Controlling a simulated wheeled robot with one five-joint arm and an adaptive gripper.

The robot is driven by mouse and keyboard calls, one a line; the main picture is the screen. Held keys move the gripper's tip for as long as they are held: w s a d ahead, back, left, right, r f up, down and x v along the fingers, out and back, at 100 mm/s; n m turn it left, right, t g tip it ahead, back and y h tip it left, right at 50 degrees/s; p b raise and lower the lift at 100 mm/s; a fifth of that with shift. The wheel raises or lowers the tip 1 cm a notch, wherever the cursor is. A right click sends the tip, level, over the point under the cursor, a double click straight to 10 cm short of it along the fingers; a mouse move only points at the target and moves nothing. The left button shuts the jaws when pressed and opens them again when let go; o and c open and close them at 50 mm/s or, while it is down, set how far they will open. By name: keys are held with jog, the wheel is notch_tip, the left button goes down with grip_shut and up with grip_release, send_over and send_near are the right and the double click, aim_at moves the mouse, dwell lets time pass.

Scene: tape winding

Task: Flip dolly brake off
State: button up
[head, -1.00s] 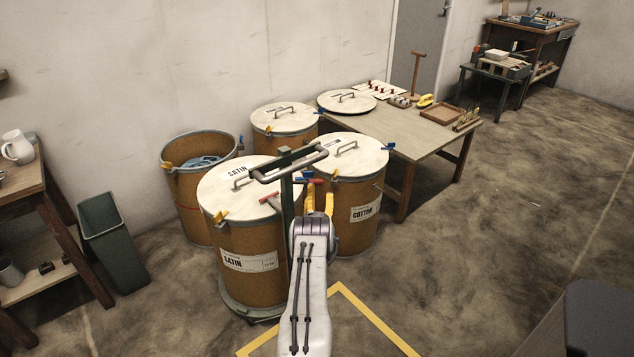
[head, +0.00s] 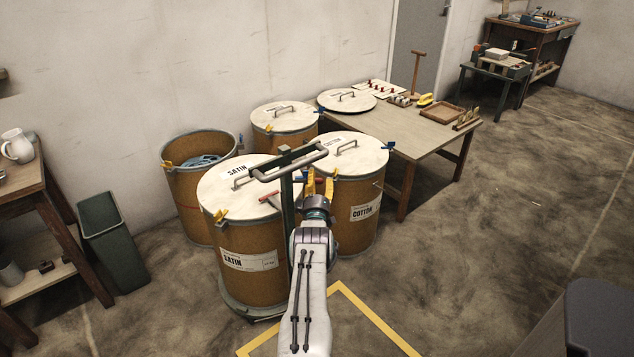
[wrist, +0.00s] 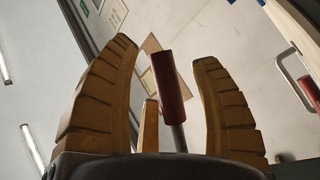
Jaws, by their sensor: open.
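The dolly's green post (head: 287,205) stands at the right front of the satin drum (head: 240,265), with a grey push handle (head: 288,163) on top. The drum rests on the dolly's low base (head: 245,312). A small red piece (head: 268,197) shows left of the post. My gripper (head: 320,182) is open just right of the post, fingers pointing away. In the wrist view a red grip (wrist: 169,80) on a metal rod lies between my open yellow fingers (wrist: 163,52), with gaps at both sides. Its depth relative to the fingertips is unclear.
The cotton drum (head: 358,230) stands close behind my gripper. An open drum (head: 190,205) and another lidded drum (head: 285,118) stand behind. A wooden table (head: 430,140) is at the back right.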

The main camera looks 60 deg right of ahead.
grip_shut()
dwell(0.6)
